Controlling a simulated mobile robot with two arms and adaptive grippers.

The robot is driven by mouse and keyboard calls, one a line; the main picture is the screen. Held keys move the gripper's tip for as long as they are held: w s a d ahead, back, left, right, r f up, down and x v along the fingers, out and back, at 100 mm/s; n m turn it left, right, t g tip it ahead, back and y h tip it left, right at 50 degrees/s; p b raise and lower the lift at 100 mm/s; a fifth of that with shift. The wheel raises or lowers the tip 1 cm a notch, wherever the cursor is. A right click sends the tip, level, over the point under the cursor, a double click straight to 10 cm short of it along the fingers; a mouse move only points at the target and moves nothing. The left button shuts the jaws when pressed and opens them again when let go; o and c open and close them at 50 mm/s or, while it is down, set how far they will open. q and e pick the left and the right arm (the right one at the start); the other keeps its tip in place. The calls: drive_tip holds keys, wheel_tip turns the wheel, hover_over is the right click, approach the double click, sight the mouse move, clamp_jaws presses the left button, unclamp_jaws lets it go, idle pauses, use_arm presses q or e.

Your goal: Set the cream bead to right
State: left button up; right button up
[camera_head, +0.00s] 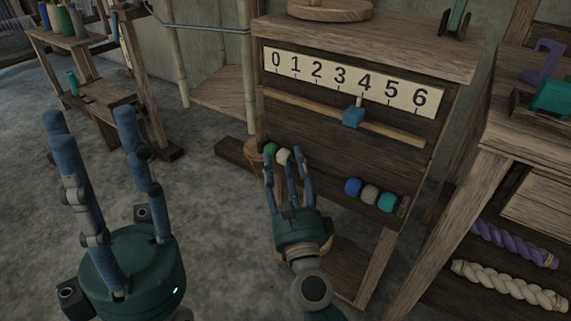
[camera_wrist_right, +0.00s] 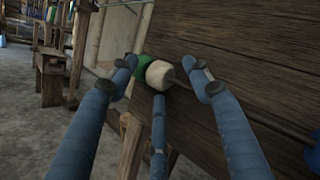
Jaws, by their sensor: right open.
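The cream bead (camera_head: 284,156) sits on the lower rod of the wooden cabinet front, next to the green bead (camera_head: 270,149) on its left. In the right wrist view the cream bead (camera_wrist_right: 159,74) shows between my open fingers, with the green bead (camera_wrist_right: 133,68) behind it to the left. My right gripper (camera_head: 284,163) is open with its fingertips close around the cream bead; I cannot tell whether they touch it. My left gripper (camera_head: 88,122) is open and empty, raised over the floor at the left.
Above are a number strip (camera_head: 350,80) and a blue slider (camera_head: 353,117). A shelf with yarn skeins (camera_head: 510,285) stands at right.

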drive_tip(key=shift+w, duration=0.2)
drive_tip(key=shift+c, duration=0.3)
clamp_jaws()
drive_tip(key=s+d, duration=0.1)
drive_tip(key=d, duration=0.1)
drive_tip(key=s+d, duration=0.2)
drive_tip(key=d, duration=0.1)
drive_tip(key=s+d+p, duration=0.1)
drive_tip(key=s+d, duration=0.1)
drive_tip(key=shift+s+d, duration=0.2)
drive_tip(key=shift+s, duration=0.05)
drive_tip(key=shift+o, duration=0.3)
unclamp_jaws()
drive_tip(key=shift+s, duration=0.1)
drive_tip(key=v, duration=1.2)
